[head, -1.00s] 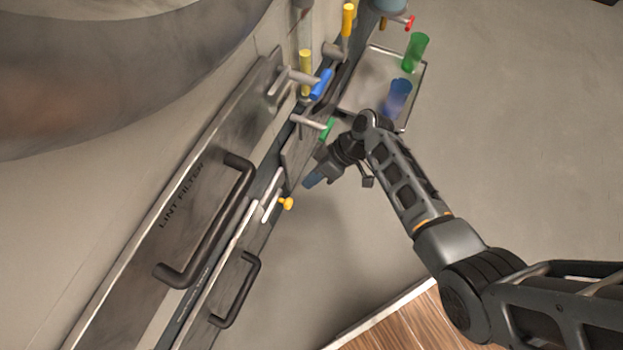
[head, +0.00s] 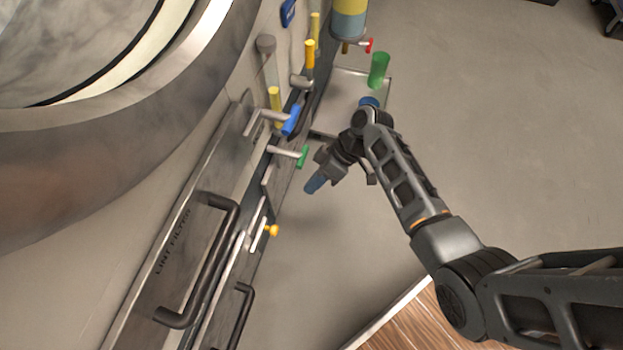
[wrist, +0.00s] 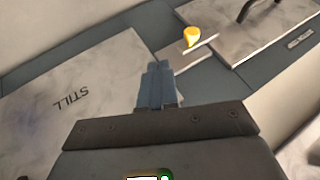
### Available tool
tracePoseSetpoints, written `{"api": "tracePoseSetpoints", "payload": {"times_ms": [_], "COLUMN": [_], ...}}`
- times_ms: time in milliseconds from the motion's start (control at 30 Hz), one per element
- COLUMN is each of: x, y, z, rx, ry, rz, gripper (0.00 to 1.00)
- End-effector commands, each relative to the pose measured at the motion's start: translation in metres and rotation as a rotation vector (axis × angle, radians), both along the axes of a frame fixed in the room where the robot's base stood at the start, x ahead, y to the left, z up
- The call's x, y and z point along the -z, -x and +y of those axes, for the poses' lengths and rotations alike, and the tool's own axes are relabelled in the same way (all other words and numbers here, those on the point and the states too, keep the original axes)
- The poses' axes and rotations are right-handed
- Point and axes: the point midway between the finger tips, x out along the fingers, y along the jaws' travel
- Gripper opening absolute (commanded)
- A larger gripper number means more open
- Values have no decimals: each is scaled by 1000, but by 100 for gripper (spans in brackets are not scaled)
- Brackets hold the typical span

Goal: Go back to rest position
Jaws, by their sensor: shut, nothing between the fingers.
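My gripper (head: 315,184) is in the middle of the head view, its blue fingers pointing down and left toward the machine front. It also shows in the wrist view (wrist: 158,84), where the blue fingers are together with nothing between them. The gripper is apart from the green-tipped lever (head: 303,156) and the small yellow knob (head: 271,231), which lie to its left in the head view. The yellow knob (wrist: 192,36) shows ahead of the fingers in the wrist view.
A panel marked LINT FILTER (head: 172,240) has a dark handle (head: 212,262). A blue-tipped lever (head: 291,120) and yellow-tipped levers (head: 310,54) stand along the machine. A metal tray (head: 338,112) with a green cup (head: 379,70) is behind my arm. Floor at the right is open.

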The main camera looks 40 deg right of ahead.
Motion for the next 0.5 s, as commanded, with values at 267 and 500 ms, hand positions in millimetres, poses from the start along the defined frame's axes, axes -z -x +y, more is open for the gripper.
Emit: {"api": "tracePoseSetpoints", "payload": {"times_ms": [267,500], "x": [0,22], "y": [0,29], "z": [0,11], "rx": [0,93], "ry": [0,67], "rz": [0,-4], "gripper": [0,0]}}
